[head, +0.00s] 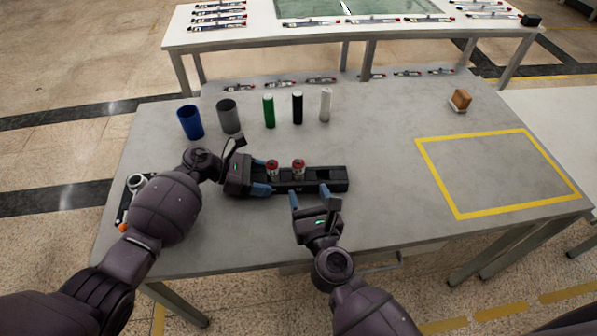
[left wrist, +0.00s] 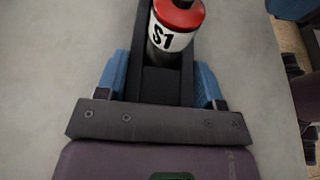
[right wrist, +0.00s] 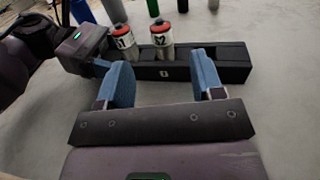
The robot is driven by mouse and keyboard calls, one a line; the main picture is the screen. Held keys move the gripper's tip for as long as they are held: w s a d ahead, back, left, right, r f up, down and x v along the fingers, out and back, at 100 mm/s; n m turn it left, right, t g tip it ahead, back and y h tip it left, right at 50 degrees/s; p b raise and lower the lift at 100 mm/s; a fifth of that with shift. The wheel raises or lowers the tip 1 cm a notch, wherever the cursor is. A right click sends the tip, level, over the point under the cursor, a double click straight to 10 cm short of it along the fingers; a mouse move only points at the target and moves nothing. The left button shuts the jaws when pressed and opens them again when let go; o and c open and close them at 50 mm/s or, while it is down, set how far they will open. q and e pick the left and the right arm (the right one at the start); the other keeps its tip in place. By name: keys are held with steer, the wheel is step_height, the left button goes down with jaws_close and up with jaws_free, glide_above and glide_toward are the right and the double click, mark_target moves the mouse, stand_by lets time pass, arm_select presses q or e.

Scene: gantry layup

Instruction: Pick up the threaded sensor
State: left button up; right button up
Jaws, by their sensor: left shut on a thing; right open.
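Two cylinders with red tops and white labels stand upright in a black rack (head: 322,186). The left one, S1 (head: 273,170), shows its label in the left wrist view (left wrist: 172,35); the other, S2 (right wrist: 161,40), stands to its right. I cannot see a thread on either. My left gripper (head: 260,182) is shut on the rack's left end, its blue fingers on either side of it, just short of S1. My right gripper (head: 311,197) is open and empty, in front of the rack's right part, fingers pointing toward it.
Blue (head: 190,122) and grey (head: 228,116) cups and green (head: 269,110), black (head: 297,107) and white (head: 325,104) cylinders stand behind the rack. A yellow-taped square (head: 465,217) on the right is empty. A brown block (head: 460,99) sits at the back right.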

mark_target(300, 170)
steer(key=w, duration=0.3)
steer(key=w+a, duration=0.1)
steer(key=w, duration=0.1)
steer(key=shift+w+a+f, duration=0.1)
steer(key=shift+w+f, duration=0.05)
steer(key=shift+w, duration=0.65)
steer(key=shift+w+a+f, duration=0.1)
steer(key=shift+w, duration=0.7)
steer(key=shift+w+a+f, duration=0.1)
steer(key=shift+w+f, duration=0.05)
steer(key=shift+w, duration=0.65)
steer(key=c, duration=1.1)
steer(key=shift+o, duration=0.2)
steer(key=shift+r, duration=0.1)
steer(key=shift+r, duration=4.95)
